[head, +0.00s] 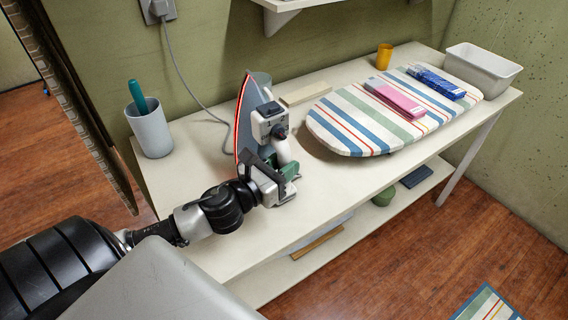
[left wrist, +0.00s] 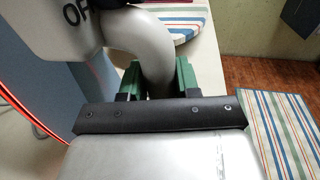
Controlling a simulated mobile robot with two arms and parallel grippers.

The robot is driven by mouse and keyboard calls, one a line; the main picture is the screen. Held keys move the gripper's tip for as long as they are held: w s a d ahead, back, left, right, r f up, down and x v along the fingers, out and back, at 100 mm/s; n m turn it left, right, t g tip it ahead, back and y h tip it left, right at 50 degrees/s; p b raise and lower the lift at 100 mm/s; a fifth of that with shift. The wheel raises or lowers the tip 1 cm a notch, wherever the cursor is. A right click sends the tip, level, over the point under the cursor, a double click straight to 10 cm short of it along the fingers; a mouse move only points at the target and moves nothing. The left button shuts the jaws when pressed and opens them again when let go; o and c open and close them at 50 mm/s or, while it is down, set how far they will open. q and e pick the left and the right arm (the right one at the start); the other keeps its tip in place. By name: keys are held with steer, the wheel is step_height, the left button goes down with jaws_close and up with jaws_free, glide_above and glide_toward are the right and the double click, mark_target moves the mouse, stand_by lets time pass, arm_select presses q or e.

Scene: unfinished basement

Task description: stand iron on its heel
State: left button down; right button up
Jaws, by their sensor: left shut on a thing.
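The iron (head: 245,120) is upright with its pointed tip up. Its grey soleplate with a glowing red edge faces left, and its white body and handle face right. My left gripper (head: 284,172) is shut on the iron's handle low down. In the left wrist view the curved pale grey handle (left wrist: 152,60) passes between the green fingers of my left gripper (left wrist: 157,80). The gripper hides the iron's heel, so I cannot tell whether it touches the table. My right gripper is not in view.
A striped ironing board (head: 340,125) with pink and blue boxes lies on the white table (head: 225,235). A grey cup (head: 151,130) stands left, an orange cup (head: 384,56) and white bin (head: 480,72) at the back. A cord hangs from the wall socket behind the iron.

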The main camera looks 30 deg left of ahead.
arm_select(q)
steer(key=shift+f, duration=0.15)
stand_by(0.8)
steer(key=c, duration=0.7)
jaws_free()
steer(key=shift+c, duration=0.2)
steer(key=shift+f, duration=0.35)
steer(key=s+a+b, duration=0.2)
steer(key=s, duration=0.8)
steer(key=shift+s+r+b, duration=0.25)
steer(key=shift+s+b, duration=0.1)
